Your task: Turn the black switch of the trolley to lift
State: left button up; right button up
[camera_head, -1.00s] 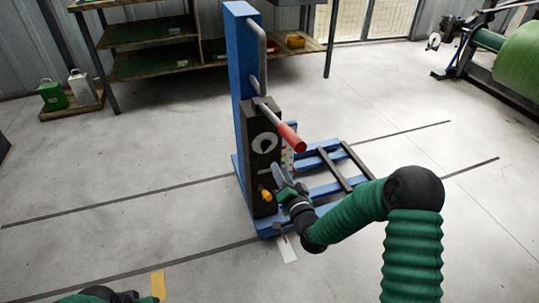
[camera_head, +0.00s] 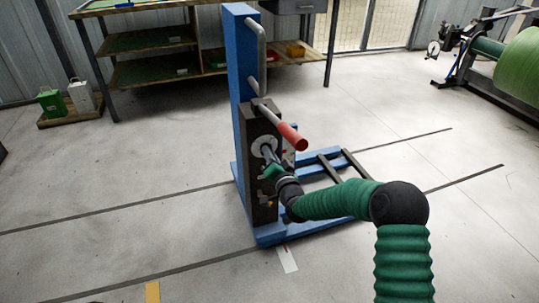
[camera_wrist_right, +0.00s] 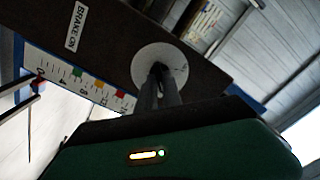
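The trolley has a blue mast (camera_head: 240,60) and a black panel (camera_head: 262,118) with a white round dial (camera_head: 264,140). The dial also shows in the right wrist view (camera_wrist_right: 146,59), with the small black switch (camera_wrist_right: 158,70) at its middle. My right gripper (camera_head: 268,155) is at the dial. In the right wrist view its two grey fingers (camera_wrist_right: 159,84) are close together, their tips on either side of the switch, and appear shut on it. They partly hide the switch. My left gripper is out of view.
A red-handled lever (camera_head: 291,136) sticks out just above my right gripper. Shelves (camera_head: 160,45) stand behind.

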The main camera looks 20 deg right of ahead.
jog(key=shift+n, duration=0.4)
grip_shut()
jog(key=shift+s+a+f+n+p, duration=0.15)
jog(key=shift+n+p, duration=1.15)
jog(key=shift+n, duration=2.95)
jog(key=shift+w+a+f+n+p, duration=0.1)
jog(key=shift+n+p, duration=1.15)
jog(key=shift+n, duration=3)
jog(key=shift+s+f, duration=0.1)
jog(key=o, duration=0.6)
grip_release()
jog(key=shift+r, duration=0.2)
